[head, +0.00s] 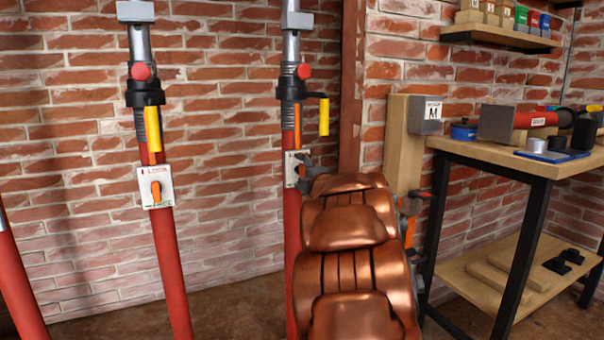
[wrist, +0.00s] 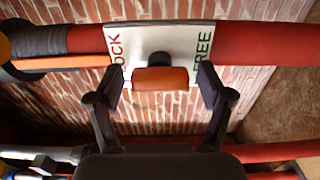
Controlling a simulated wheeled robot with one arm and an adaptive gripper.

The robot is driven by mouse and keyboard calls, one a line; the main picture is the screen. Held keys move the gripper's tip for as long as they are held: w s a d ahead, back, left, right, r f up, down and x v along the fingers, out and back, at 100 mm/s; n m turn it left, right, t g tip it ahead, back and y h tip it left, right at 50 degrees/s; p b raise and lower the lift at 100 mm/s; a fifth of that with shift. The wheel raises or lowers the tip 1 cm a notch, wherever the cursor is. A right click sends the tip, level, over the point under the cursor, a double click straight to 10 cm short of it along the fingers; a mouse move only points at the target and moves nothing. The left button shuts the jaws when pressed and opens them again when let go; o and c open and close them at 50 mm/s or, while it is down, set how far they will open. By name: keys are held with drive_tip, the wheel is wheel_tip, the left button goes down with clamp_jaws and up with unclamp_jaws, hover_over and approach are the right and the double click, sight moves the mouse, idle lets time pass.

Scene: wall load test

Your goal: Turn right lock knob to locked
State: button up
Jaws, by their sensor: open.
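The right prop (head: 292,225) is a red post with a black collar and a yellow handle. Its white lock plate (head: 289,165) is partly hidden behind my gripper in the head view. In the wrist view the plate (wrist: 185,38) reads LOCK at left and FREE at right. The orange lock knob (wrist: 160,79) lies lengthwise along the post; which word it points to I cannot tell. My gripper (wrist: 157,90) is open, with one finger beyond each end of the knob and gaps showing. In the head view my gripper (head: 304,172) is at the plate.
A left prop (head: 172,260) has its own plate with an orange knob (head: 156,191). Another red post (head: 18,280) leans at the far left. A workbench (head: 500,157) with tools stands at right, near a wooden post (head: 398,150). Brick wall is behind.

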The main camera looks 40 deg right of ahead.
drive_tip(key=v, duration=1.2)
idle(0.7)
drive_tip(key=s+a+r+m+g+h+p, duration=0.1)
drive_tip(key=a+r+m+g+h+p, duration=0.15)
drive_tip(key=r+m+p, duration=0.55)
drive_tip(key=s+a+r+m+g+h+p, duration=0.15)
drive_tip(key=a+r+g+p, duration=0.25)
drive_tip(key=p, duration=0.8)
drive_tip(key=s+a+r+m+g+y+p, duration=0.1)
drive_tip(key=s+a+r+g+y+p, duration=0.2)
drive_tip(key=s+a+p, duration=0.5)
drive_tip(key=s+a+r+m+g+y+p, duration=0.2)
drive_tip(key=s+a+g+p, duration=0.3)
drive_tip(key=s+a+p, duration=0.4)
drive_tip(key=s+a+r+m+g+y+p, duration=0.2)
drive_tip(key=s+a+p, duration=0.6)
drive_tip(key=a, duration=0.8)
drive_tip(key=r+g+y+p, duration=0.1)
drive_tip(key=g+y, duration=0.1)
drive_tip(key=shift+s+a+r+y+p, duration=0.15)
drive_tip(key=shift+s+r+y+p, duration=0.15)
drive_tip(key=shift+y, duration=0.1)
